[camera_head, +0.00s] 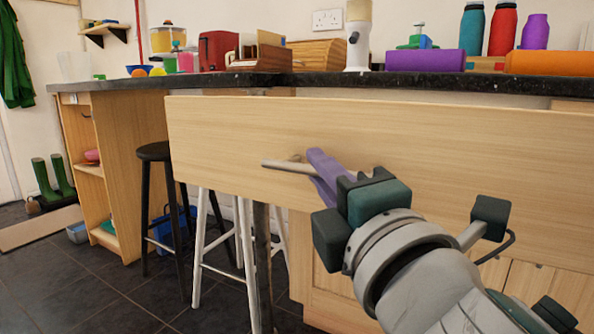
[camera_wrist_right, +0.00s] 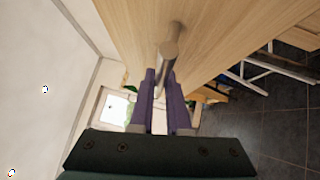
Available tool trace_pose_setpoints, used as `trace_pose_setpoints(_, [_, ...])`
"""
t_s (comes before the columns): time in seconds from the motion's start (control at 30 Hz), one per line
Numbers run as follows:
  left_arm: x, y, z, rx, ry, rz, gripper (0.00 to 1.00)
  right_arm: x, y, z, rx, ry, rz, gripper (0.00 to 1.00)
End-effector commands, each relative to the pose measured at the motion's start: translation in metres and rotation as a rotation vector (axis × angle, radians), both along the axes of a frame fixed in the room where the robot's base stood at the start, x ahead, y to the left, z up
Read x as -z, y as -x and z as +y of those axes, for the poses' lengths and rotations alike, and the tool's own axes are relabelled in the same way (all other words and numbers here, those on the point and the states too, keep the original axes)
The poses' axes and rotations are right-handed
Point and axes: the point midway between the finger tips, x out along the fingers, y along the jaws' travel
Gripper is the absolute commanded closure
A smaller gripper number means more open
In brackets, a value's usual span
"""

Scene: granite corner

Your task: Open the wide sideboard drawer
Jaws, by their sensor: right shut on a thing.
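The wide sideboard drawer has a pale wooden front (camera_head: 420,145) that fills the middle and right of the head view. It stands forward of the cabinet below it. A metal bar handle (camera_head: 285,166) sticks out from the front. My right gripper (camera_head: 322,170) is shut on this handle with its purple fingers, which hide the handle's right part. In the right wrist view, the handle (camera_wrist_right: 169,45) runs down between the fingertips (camera_wrist_right: 161,78), beside the wooden front (camera_wrist_right: 220,25). The drawer's inside is hidden behind the front. My left gripper is not in view.
A dark granite worktop (camera_head: 190,82) above carries bottles, rolls and kitchen items. A black stool (camera_head: 155,152) and a white-legged stool (camera_head: 198,245) stand left of and below the drawer front. Dark floor tiles (camera_head: 100,290) are clear at the lower left.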

Motion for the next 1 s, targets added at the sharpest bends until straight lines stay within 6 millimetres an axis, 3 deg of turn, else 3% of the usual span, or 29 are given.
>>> trace_pose_setpoints(0.4, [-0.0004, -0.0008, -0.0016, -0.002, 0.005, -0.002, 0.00, 0.0006, 0.0000, 0.0001, -0.001, -0.001, 0.001, 1.00])
trace_pose_setpoints(0.43, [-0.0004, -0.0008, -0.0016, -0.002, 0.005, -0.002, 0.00, 0.0006, 0.0000, 0.0001, -0.001, -0.001, 0.001, 0.82])
trace_pose_setpoints(0.67, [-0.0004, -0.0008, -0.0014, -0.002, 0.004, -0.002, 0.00, 0.0006, 0.0000, 0.0000, 0.000, 0.000, 0.001, 0.56])
trace_pose_setpoints(1.0, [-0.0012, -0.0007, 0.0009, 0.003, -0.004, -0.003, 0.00, 0.0013, 0.0043, -0.0009, 0.000, 0.000, 0.002, 0.55])
